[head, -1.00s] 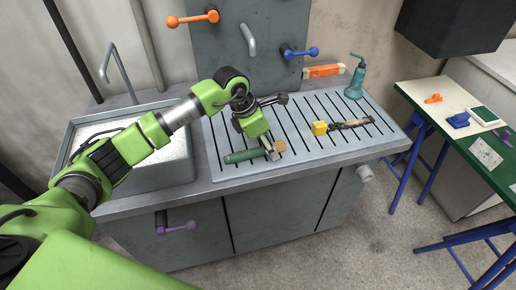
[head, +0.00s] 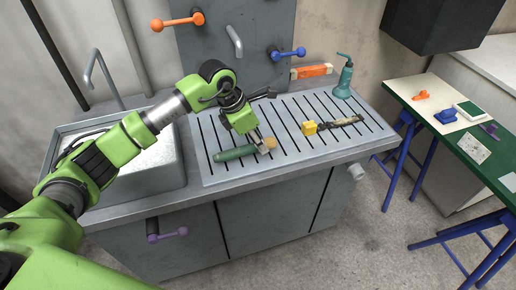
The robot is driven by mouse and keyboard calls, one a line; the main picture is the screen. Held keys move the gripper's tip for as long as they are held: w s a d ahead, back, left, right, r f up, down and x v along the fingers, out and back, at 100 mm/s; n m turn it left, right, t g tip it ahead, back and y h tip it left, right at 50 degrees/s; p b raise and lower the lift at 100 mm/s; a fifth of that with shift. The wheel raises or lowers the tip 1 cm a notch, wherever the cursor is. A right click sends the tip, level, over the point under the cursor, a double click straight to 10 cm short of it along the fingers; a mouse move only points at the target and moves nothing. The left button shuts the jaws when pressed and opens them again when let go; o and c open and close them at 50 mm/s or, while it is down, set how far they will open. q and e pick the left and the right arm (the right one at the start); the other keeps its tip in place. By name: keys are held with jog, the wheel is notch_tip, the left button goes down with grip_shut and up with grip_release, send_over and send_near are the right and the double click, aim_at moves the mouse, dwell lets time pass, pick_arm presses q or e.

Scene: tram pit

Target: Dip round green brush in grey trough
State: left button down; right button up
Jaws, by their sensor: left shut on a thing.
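The round green brush (head: 235,153) has a green handle and a tan head. It lies along the slatted grey draining board, its handle toward the left. My left gripper (head: 262,146) reaches down from above and is shut on the brush near its tan end. The fingers partly hide that end. Whether the brush is clear of the board cannot be told. The grey trough (head: 140,186) is at the left of the counter, with pale, whitish contents. My left arm crosses in front of part of it. My right gripper is not in view.
A yellow-headed brush (head: 310,128) lies on the draining board (head: 215,178), right of my gripper. A teal bottle (head: 344,80) and an orange-ended bar (head: 312,71) are behind it. A tap (head: 105,75) rises behind the trough. A green-topped table (head: 440,130) stands at right.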

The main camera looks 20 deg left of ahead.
pick_arm(q)
jog(key=s+d+r+b, duration=0.3)
jog(key=s+r+b, duration=0.1)
jog(key=s+r, duration=0.7)
jog(key=shift+s+d, duration=0.35)
jog(key=shift+s, duration=0.9)
jog(key=s+a+f+m+g+y, duration=0.1)
jog(key=s+a+f+m+g, duration=0.2)
jog(key=m, duration=0.9)
jog(key=s+a+f+m+g+y, duration=0.2)
jog(key=s+a+f+m+g, duration=0.2)
jog(key=m, duration=0.9)
notch_tip(320, 180, down, 2)
jog(key=shift+s+a+f+y, duration=0.2)
jog(key=shift+s+y, duration=0.1)
jog(key=shift+s, duration=0.95)
